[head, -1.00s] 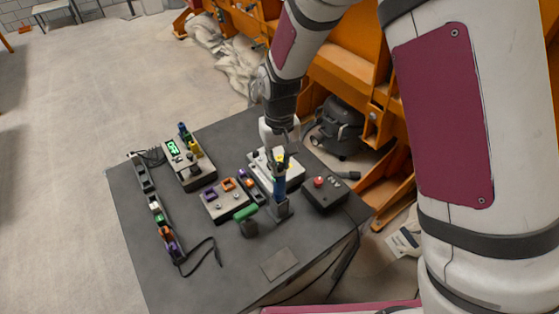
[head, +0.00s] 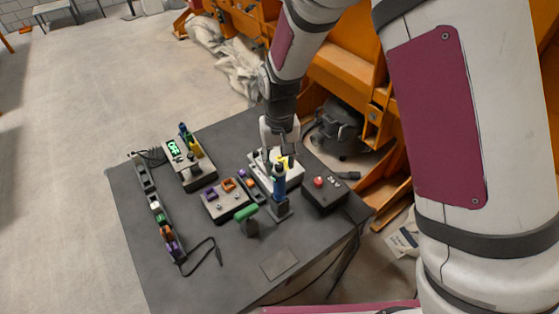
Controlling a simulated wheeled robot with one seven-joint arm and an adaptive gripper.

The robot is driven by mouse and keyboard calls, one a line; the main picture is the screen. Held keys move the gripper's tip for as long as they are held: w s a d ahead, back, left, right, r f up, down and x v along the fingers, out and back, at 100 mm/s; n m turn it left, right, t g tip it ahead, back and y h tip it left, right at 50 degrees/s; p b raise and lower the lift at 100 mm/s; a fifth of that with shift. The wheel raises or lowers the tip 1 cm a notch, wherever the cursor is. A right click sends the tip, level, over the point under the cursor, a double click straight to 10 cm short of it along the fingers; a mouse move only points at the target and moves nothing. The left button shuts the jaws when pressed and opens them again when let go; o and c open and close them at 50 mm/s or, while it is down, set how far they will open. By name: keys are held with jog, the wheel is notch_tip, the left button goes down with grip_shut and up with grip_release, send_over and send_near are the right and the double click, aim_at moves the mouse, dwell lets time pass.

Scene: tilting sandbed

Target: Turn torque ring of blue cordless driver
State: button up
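The blue cordless driver (head: 279,186) stands upright in a dark holder (head: 280,210) near the right side of the dark table. Its top end is dark. The torque ring is too small to tell apart. My gripper (head: 282,152) points down just above and behind the driver's top in the picture. It appears apart from the driver, though depth is hard to judge. Its fingers are small and overlap a white box, so I cannot tell whether they are open or shut.
The white box (head: 262,172) stands behind the driver. Grey boxes and a power strip (head: 167,236) lie farther left. The table's front (head: 230,262) is mostly clear.

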aim_at(281, 165)
notch_tip(281, 165, up, 12)
dwell(0.7)
dwell(0.4)
jog(key=s+d+r+m+t, duration=0.1)
jog(key=s+d+r, duration=0.3)
jog(key=d+r, duration=0.15)
jog(key=s+d+r+t, duration=0.2)
jog(key=s+d+r, duration=0.25)
jog(key=r, duration=0.25)
jog(key=s+d+r+t, duration=0.1)
jog(key=s+d+r, duration=0.1)
jog(key=s+d, duration=0.2)
jog(key=s+d+r+m+t, duration=0.1)
jog(key=s+d, duration=0.3)
jog(key=s, duration=0.5)
jog(key=shift+s+r+t, duration=0.15)
jog(key=shift+r+t, duration=0.15)
jog(key=shift+r, duration=0.4)
